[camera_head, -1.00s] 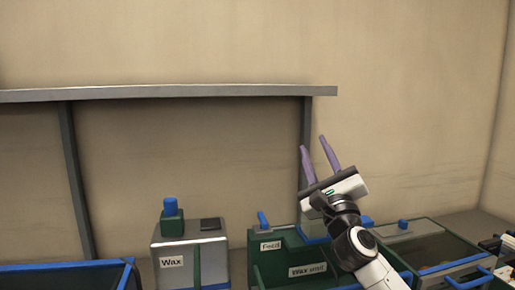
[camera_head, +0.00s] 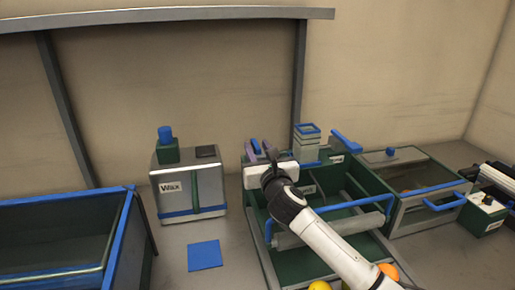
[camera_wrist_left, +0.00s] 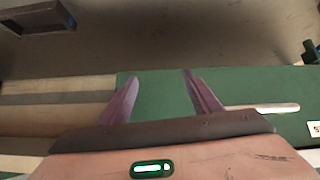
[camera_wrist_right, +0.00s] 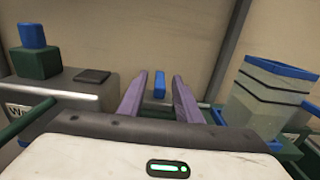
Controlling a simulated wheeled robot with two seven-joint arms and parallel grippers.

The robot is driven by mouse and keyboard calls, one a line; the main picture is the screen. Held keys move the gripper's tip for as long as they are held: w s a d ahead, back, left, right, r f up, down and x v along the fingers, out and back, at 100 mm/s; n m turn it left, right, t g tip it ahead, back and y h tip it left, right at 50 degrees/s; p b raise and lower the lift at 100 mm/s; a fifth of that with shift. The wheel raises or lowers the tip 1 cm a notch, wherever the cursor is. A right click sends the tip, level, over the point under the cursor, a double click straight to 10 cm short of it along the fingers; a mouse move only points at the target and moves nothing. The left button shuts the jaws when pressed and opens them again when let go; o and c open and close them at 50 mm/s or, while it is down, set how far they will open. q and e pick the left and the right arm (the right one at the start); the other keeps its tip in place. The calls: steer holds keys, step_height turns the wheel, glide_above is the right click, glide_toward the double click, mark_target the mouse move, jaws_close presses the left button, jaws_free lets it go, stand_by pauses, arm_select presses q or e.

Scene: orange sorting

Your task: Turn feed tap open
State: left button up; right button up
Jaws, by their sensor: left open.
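The feed tap shows in the right wrist view as an upright blue handle (camera_wrist_right: 160,85). It stands between the two purple fingers of my right gripper (camera_wrist_right: 157,98), with a gap on each side. My left gripper is out of the head view. The left wrist view shows it (camera_wrist_left: 160,95) open and empty, above a green surface (camera_wrist_left: 245,90).
A grey wax box (camera_head: 189,184) with a blue-capped top stands left of the wax unit. A clear, blue-rimmed container (camera_head: 308,143) and a blue lever (camera_head: 346,141) are right of my right gripper. A blue-rimmed bin (camera_head: 60,240) is at left, and an orange (camera_head: 388,271) lies in front.

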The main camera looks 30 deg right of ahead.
steer(key=shift+w, duration=0.1)
jaws_close()
steer(key=shift+d+n+y, duration=0.15)
steer(key=shift+n+y, duration=0.25)
steer(key=shift+y, duration=0.2)
steer(key=n+y, duration=0.2)
steer(key=shift+d+r+t+y, duration=0.1)
steer(key=shift+r+t+y, duration=0.1)
steer(key=shift+t+y, duration=0.2)
steer(key=shift+d+f+n+y, duration=0.15)
steer(key=shift+n+y, duration=0.75)
steer(key=shift+y, duration=0.7)
jaws_free()
